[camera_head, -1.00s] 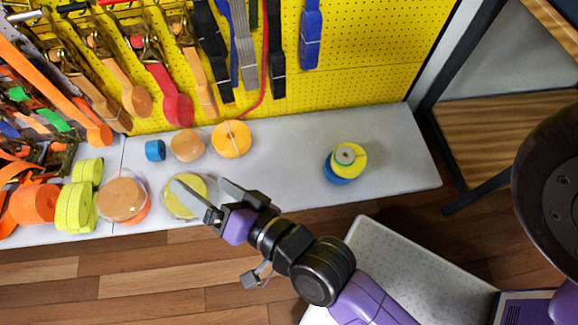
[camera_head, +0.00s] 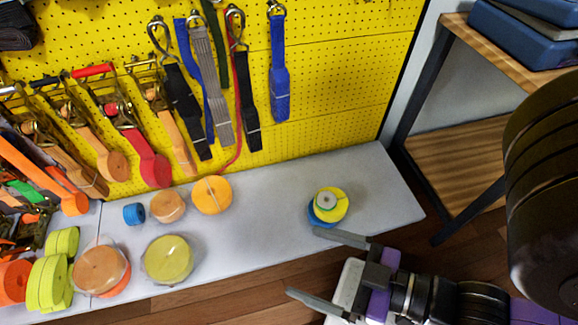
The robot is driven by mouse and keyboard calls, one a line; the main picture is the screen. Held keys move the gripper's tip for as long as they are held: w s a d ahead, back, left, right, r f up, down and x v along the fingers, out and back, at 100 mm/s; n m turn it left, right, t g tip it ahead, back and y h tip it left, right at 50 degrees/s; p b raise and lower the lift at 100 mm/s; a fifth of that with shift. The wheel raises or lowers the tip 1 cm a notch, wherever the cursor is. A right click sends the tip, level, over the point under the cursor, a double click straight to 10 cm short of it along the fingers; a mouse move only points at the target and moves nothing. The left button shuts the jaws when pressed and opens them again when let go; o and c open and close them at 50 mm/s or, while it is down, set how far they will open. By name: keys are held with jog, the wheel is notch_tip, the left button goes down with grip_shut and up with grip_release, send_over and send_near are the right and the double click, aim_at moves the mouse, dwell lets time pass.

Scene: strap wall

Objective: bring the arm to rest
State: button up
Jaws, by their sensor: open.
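My gripper (camera_head: 304,263) is open and empty at the lower middle right of the head view. Its two dark fingers point left and stand wide apart. The upper fingertip shows just below a stack of a yellow-green roll (camera_head: 331,205) on a blue roll (camera_head: 319,217), at the right part of the white shelf (camera_head: 258,222). I cannot tell whether it touches the shelf edge. My arm runs from the gripper to the lower right corner.
A yellow pegboard (camera_head: 345,60) with hanging straps rises behind the shelf. Several strap rolls, such as the orange roll (camera_head: 212,195) and the olive roll (camera_head: 169,260), stand on its left. A wooden rack (camera_head: 455,165) with a dark frame stands at right. The shelf's middle is clear.

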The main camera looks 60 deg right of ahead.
notch_tip(320, 180, up, 13)
jog(key=p, duration=1.3)
jog(key=shift+r, duration=0.15)
